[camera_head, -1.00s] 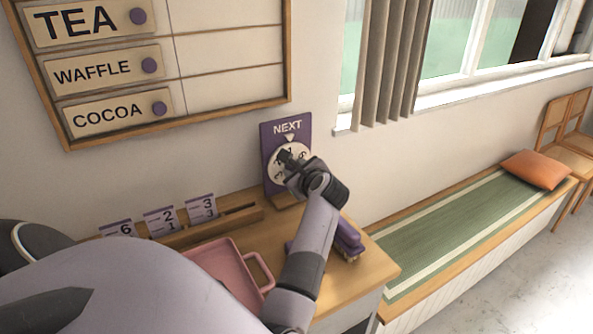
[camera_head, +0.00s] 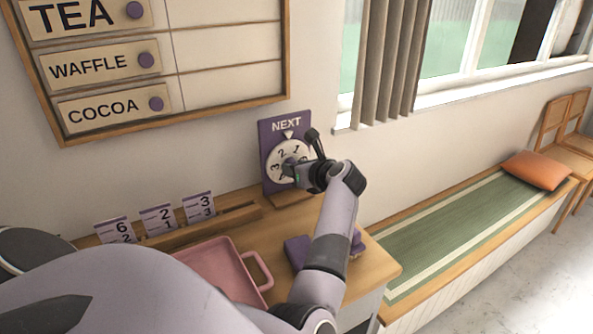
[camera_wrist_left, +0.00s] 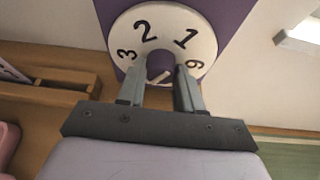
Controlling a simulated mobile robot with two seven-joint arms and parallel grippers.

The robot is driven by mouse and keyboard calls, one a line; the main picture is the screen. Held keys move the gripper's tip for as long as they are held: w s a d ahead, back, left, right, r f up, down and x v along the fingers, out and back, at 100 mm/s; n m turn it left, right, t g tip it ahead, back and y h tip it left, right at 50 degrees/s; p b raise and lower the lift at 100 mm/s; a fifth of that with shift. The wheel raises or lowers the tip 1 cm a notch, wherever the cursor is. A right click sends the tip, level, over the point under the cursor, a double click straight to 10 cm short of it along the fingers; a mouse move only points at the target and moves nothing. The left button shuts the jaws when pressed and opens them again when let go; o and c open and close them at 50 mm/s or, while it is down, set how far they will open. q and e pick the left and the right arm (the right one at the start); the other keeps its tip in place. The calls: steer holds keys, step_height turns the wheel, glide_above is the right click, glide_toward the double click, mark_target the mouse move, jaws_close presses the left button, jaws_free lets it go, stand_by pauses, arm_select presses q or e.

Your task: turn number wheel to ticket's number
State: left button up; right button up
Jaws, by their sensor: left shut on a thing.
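The number wheel (camera_head: 274,172) is a white dial on a purple board marked NEXT (camera_head: 271,136), with a white pointer at its top. In the head view the pointer sits about between the 2 and the 1. In the left wrist view the wheel (camera_wrist_left: 204,45) shows 3, 2, 1 and 6 around its upper rim. Tickets stand in a wooden rack: 6 (camera_head: 118,229), 2 (camera_head: 158,216) and 3 (camera_head: 199,205). My right gripper is not in view.
A pink tray (camera_head: 214,263) lies on the wooden counter (camera_head: 368,286) below the rack. A purple object (camera_head: 297,250) is partly behind my left arm. A menu board (camera_head: 229,84) hangs above. A bench with a green mat (camera_head: 445,229) is at the right.

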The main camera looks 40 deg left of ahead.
arm_select(q)
steer(key=shift+m, duration=0.4)
steer(key=o, duration=1)
step_height(320, 180, up, 20)
steer(key=shift+b, duration=1.1)
steer(key=shift+o, duration=0.2)
